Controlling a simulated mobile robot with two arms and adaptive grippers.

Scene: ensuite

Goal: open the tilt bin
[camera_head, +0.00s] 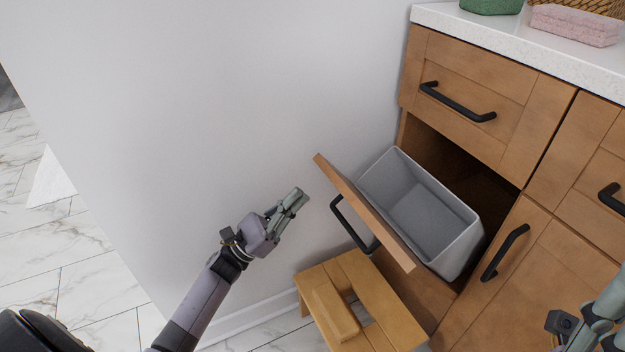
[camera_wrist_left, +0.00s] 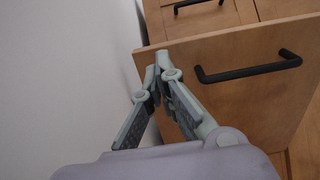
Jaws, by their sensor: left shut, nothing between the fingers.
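The tilt bin stands open, its wooden front panel (camera_head: 352,198) leaning out from the cabinet. The panel also shows in the left wrist view (camera_wrist_left: 240,105). A grey liner (camera_head: 420,205) sits behind the panel and looks empty. The black handle (camera_head: 350,225) is on the outer face, and also in the left wrist view (camera_wrist_left: 248,71). My left gripper (camera_head: 299,194) is shut and empty, left of the panel and apart from the handle. In the left wrist view its fingertips (camera_wrist_left: 156,70) appear before the panel's left edge. My right gripper (camera_head: 590,325) is partly cut off at the lower right.
A wooden step stool (camera_head: 385,300) stands on the floor below the panel. A closed drawer (camera_head: 470,90) is above the bin opening, under the white counter (camera_head: 530,45) with folded towels (camera_head: 573,26). A closed door (camera_head: 515,270) is to the right. The white wall is close on the left.

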